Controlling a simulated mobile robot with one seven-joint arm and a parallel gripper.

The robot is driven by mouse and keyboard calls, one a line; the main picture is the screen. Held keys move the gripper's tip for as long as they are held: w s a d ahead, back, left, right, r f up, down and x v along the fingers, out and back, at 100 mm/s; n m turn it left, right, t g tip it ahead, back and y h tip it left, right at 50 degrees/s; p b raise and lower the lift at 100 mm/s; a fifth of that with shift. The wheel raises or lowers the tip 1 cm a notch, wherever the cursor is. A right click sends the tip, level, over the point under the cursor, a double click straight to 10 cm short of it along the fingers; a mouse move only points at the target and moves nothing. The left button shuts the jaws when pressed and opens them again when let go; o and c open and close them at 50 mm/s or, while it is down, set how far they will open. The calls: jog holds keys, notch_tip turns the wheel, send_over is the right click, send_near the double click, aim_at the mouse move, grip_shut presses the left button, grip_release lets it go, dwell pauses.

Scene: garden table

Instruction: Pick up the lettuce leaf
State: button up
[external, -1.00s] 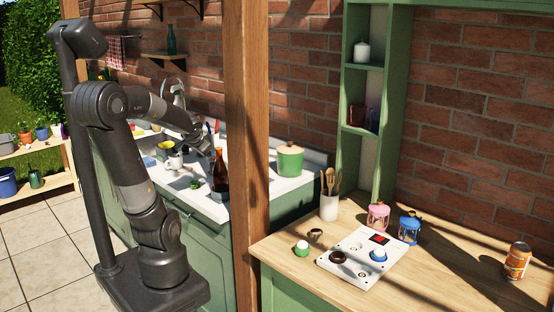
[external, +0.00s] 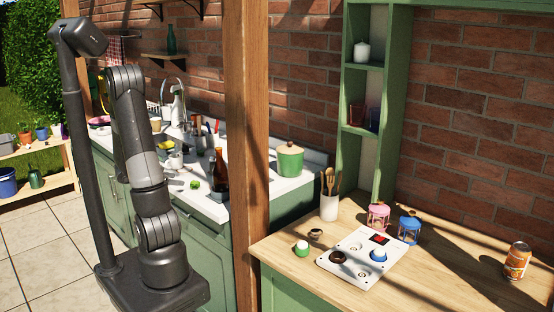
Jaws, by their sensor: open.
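I cannot make out a lettuce leaf for certain. A small bright green thing (external: 195,185) lies on the white counter (external: 211,207) by the sink cabinets, left of a brown bottle (external: 221,172); it is too small to tell what it is. My arm (external: 140,150) stands folded upright in front of the counter's left part. My gripper does not show clearly; it seems to be behind my arm. What lies on the counter behind the arm is hidden.
A white mug (external: 175,161) and several small items crowd the counter. A green pot (external: 289,160) stands at its right end. A wooden post (external: 246,140) rises before the counter. The wooden worktop (external: 440,280) at right holds a white panel (external: 362,258) and lanterns.

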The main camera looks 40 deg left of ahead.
aim_at(195, 181)
jog(key=shift+h, duration=0.3)
jog(key=x, duration=1)
jog(key=shift+d, duration=0.4)
jog(key=c, duration=1)
jog(key=shift+r, duration=0.25)
